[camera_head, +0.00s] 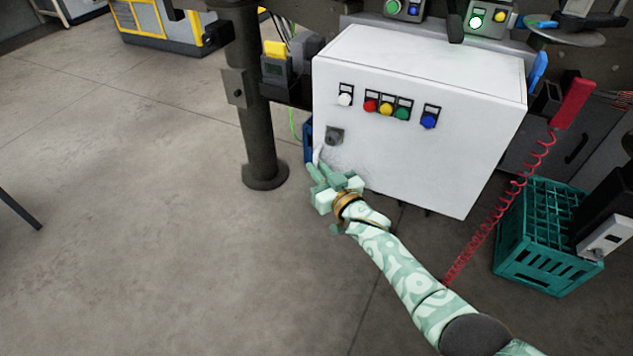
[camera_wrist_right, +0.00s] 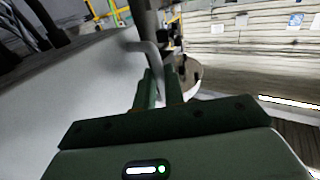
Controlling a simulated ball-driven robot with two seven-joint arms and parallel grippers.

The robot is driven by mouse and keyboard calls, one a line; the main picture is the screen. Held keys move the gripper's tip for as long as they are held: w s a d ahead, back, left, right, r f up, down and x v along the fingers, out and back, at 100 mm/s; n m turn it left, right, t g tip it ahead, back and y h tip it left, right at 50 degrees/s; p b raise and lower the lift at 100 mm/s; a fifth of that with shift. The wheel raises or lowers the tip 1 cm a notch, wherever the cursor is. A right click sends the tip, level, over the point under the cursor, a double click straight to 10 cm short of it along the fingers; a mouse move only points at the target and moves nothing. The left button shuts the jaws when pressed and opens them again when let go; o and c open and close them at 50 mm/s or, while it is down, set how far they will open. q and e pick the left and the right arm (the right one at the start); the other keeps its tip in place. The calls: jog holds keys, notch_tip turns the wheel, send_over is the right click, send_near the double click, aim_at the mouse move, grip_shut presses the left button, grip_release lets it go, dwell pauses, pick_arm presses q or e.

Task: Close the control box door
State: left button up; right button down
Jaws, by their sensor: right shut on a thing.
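The white control box (camera_head: 425,65) hangs below the machine bench. Its front door (camera_head: 400,155) carries a row of coloured buttons and a dark lock (camera_head: 335,135). I see no clear gap between door and box in the head view. My right gripper (camera_head: 318,172) is at the door's lower left edge, shut on the pale bent door handle (camera_head: 317,155). In the right wrist view the handle (camera_wrist_right: 149,50) leaves the door and runs down between the fingers (camera_wrist_right: 161,88). The door (camera_wrist_right: 70,85) fills the left of that view. My left gripper is not in view.
A dark post (camera_head: 252,100) stands left of the box. A teal crate (camera_head: 545,240) is on the floor at right, with a red coiled cord (camera_head: 500,215) hanging beside it.

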jog(key=shift+w+a+r, duration=0.15)
jog(key=shift+a, duration=0.35)
jog(key=c, duration=1.6)
grip_release()
jog(key=shift+a, duration=0.15)
jog(key=shift+o, duration=0.5)
jog(key=shift+w+a, duration=0.15)
jog(key=shift+a, duration=0.05)
jog(key=shift+d, duration=0.1)
jog(key=shift+d, duration=0.15)
